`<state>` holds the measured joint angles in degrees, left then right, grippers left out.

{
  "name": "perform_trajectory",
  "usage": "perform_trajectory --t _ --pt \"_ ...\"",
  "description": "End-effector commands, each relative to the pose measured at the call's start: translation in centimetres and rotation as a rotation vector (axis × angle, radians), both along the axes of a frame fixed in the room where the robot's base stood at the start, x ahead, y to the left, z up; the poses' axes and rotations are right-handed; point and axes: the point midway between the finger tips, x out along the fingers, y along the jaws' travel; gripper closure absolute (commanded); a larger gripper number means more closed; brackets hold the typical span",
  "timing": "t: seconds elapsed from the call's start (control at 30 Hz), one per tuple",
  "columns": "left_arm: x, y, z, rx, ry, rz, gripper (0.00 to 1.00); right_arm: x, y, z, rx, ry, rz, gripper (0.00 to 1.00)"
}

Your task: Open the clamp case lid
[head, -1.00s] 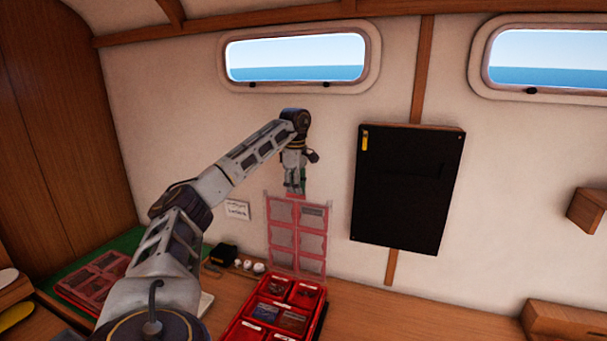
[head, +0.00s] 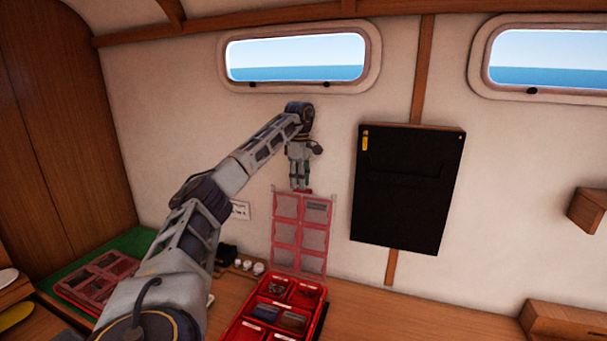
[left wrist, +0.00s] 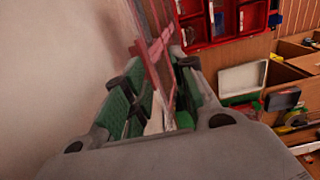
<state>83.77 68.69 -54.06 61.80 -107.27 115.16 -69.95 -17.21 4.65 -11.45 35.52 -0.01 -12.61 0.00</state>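The red clamp case (head: 262,331) sits on the wooden counter with small parts in its compartments. Its clear, red-framed lid (head: 299,238) stands upright at the case's back edge, near the wall. My left gripper (head: 301,188) is at the lid's top edge. In the left wrist view the lid (left wrist: 153,50) reaches in between the green-padded fingers of my left gripper (left wrist: 160,100). The fingers look spread on either side of it; any contact is hard to make out. My right gripper is not in view.
A second red-framed case (head: 98,278) lies on a green mat (head: 60,276) at the left. Small white round items (head: 248,266) stand left of the clamp case. A black panel (head: 405,188) hangs on the wall at right.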

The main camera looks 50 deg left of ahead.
Motion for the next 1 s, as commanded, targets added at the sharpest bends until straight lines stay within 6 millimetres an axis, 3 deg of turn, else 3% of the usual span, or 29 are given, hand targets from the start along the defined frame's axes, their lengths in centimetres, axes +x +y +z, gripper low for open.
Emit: perform_trajectory --t 1.0 --pt "3.1 1.8 1.4 0.002 -0.001 -0.002 0.73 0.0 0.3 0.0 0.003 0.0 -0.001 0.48"
